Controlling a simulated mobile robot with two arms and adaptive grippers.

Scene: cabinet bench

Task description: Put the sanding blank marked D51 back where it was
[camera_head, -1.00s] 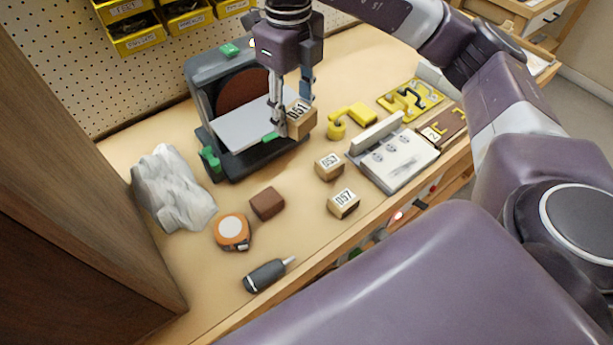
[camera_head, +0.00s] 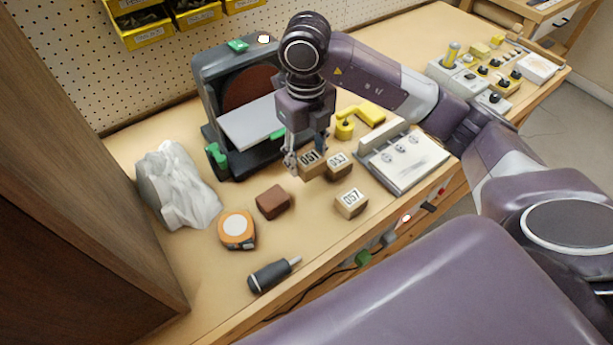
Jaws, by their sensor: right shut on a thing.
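The wooden block marked D51 (camera_head: 311,168) is in my right gripper (camera_head: 306,160), which is shut on it with the label facing the camera. The block is low over the bench, in front of the disc sander's grey table; whether it touches the bench I cannot tell. A second block (camera_head: 339,167), whose label looks like D53, is just to its right, and any gap between them is not clear. A third block marked D57 (camera_head: 351,204) lies nearer the front edge. My left gripper is not in view.
The sander (camera_head: 238,100) stands behind. A brown block (camera_head: 273,202), tape measure (camera_head: 237,230), screwdriver (camera_head: 272,274) and crumpled grey-white lump (camera_head: 177,185) lie to the left. A white-topped panel (camera_head: 410,163) and yellow piece (camera_head: 362,117) are right. Bare bench lies between the brown and D57 blocks.

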